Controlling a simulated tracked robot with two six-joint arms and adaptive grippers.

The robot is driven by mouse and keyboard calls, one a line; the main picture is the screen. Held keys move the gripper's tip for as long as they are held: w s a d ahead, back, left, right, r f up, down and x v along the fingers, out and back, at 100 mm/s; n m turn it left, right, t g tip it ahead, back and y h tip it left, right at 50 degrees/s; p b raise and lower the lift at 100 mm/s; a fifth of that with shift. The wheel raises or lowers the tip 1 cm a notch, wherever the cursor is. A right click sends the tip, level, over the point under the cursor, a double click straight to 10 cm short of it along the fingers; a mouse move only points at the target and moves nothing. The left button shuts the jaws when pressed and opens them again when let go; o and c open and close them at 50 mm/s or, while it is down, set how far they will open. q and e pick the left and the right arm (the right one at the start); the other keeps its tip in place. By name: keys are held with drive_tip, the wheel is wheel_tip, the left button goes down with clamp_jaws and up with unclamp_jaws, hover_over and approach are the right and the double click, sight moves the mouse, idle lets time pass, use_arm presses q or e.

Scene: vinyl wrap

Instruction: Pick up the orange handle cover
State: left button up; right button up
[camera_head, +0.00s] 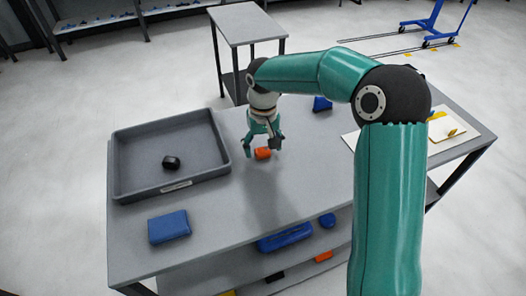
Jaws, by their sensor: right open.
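The orange handle cover (263,153) is a small block lying on the grey table, near the middle. My right gripper (262,148) points down over it, with its fingers on either side. The gripper is open. Whether the fingers touch the cover cannot be told, and part of the cover is hidden near the fingers. My left gripper is not in view.
A grey tray (123,183) with a black object (171,162) stands left on the table (240,225). A blue block (169,227) lies in front of it. Another blue object (321,104) is behind my right arm. A white board (440,146) lies right. Blue and orange items sit on the lower shelf.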

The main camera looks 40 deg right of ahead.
drive_tip(key=shift+f, duration=0.65)
drive_tip(key=c, duration=1)
drive_tip(key=shift+r, duration=0.1)
drive_tip(key=shift+c, duration=0.2)
